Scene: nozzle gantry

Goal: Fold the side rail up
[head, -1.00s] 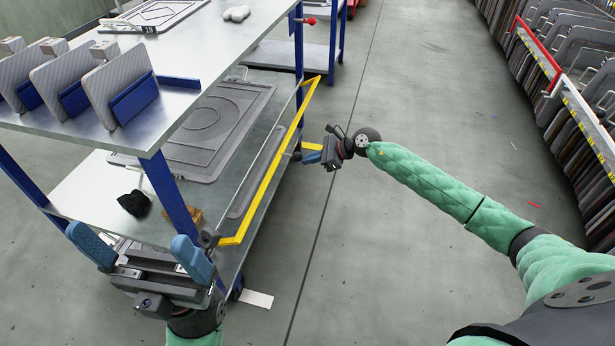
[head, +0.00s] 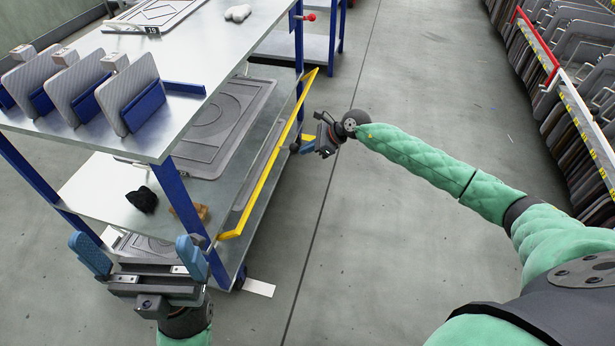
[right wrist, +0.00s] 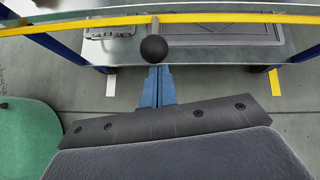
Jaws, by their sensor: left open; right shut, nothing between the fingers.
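The yellow side rail (head: 268,165) runs along the right side of the blue-posted cart, beside its lower shelf, with short arms at both ends. It crosses the top of the right wrist view (right wrist: 230,18). A black ball knob (right wrist: 153,48) on a short stem sits by the rail, just beyond my right fingertips. My right gripper (head: 303,143) is shut and empty, outside the rail near its far half. Its blue fingers (right wrist: 156,80) point at the knob; I cannot tell whether they touch. My left gripper (head: 135,245) is open and empty at the cart's near end.
The cart's top shelf (head: 215,48) holds grey panels in blue holders. Its lower shelf (head: 95,190) carries a grey panel (head: 215,135), a black lump (head: 142,199) and a brown block (head: 190,213). The floor right of the cart is clear up to a rack (head: 575,110).

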